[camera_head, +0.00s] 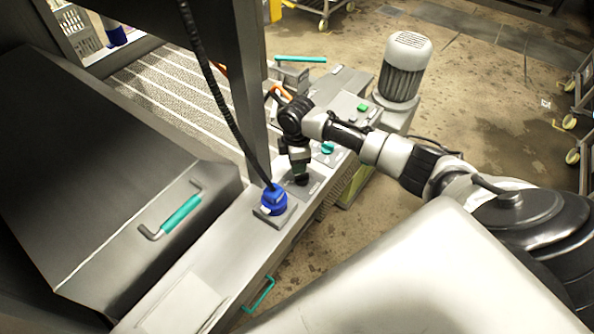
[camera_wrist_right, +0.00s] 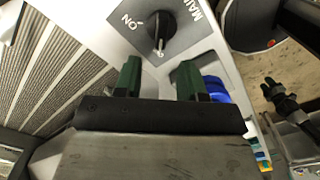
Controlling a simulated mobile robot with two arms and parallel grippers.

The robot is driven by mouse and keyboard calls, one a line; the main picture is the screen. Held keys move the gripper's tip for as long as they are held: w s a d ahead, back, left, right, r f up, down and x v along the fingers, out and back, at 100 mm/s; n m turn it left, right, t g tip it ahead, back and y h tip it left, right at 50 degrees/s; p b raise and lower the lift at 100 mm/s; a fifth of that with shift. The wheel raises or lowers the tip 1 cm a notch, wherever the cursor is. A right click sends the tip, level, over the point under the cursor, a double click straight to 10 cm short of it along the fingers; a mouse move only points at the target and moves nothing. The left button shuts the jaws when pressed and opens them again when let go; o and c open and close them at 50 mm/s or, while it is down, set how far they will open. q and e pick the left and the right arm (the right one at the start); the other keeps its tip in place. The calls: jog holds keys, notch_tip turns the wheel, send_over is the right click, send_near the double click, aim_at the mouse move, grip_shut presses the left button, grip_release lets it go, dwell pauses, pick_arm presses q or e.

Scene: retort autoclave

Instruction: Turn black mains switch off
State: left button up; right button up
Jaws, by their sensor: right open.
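The black mains switch (camera_wrist_right: 158,28) is a round knob on a grey plate (camera_wrist_right: 186,42) in the right wrist view. The plate carries the letters "ON" and part of "MAIN". The knob's narrow handle with a pale tip points toward my gripper. My right gripper (camera_wrist_right: 158,80) has its two green fingers apart, one on each side of the knob's line and a little short of it, with nothing between them. In the head view my right gripper (camera_head: 299,163) reaches down over the panel and partly covers the switch. My left gripper does not show.
A blue plug in its socket (camera_head: 273,200) with a black cable is close beside the gripper. A metal post (camera_head: 248,90) rises behind it. A teal knob (camera_head: 327,148), a green button (camera_head: 362,107) and a grey motor (camera_head: 403,68) are farther along the panel.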

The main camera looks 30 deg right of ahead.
notch_tip(320, 180, up, 5)
jog(key=shift+f, duration=0.1)
dwell(0.7)
